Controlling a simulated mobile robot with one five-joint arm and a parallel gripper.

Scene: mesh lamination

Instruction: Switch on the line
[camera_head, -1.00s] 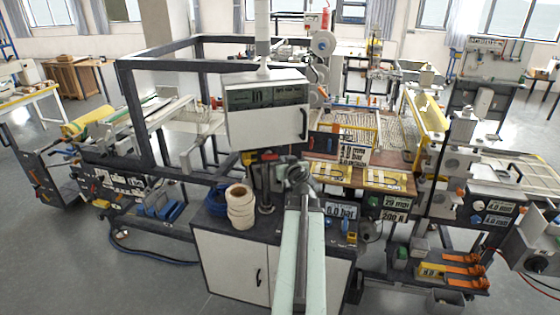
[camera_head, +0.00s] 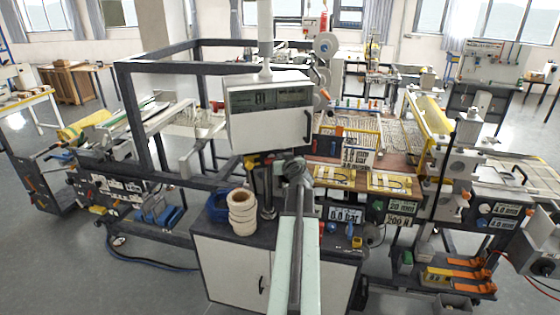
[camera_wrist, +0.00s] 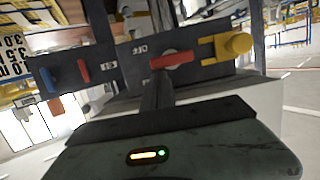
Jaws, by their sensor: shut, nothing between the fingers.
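A red rotary switch handle (camera_wrist: 171,60) sits on a dark panel (camera_wrist: 125,62) in the wrist view, with a yellow piece (camera_wrist: 236,44) to its right. In the head view, small red and yellow parts (camera_head: 267,157) show under the white display box (camera_head: 268,128), partly hidden by my arm. My gripper (camera_wrist: 158,82) is shut and empty, its dark fingers pointing at the panel just below the red handle. Whether they touch it I cannot tell. In the head view my gripper (camera_head: 293,168) is in front of the panel, small and dark.
A white cabinet (camera_head: 232,265) with a dark top stands below my arm. White rolls (camera_head: 242,212) are stacked on it, left of the arm. A dark frame (camera_head: 150,125) rises at the left. Grey floor (camera_head: 60,260) is open at the front left.

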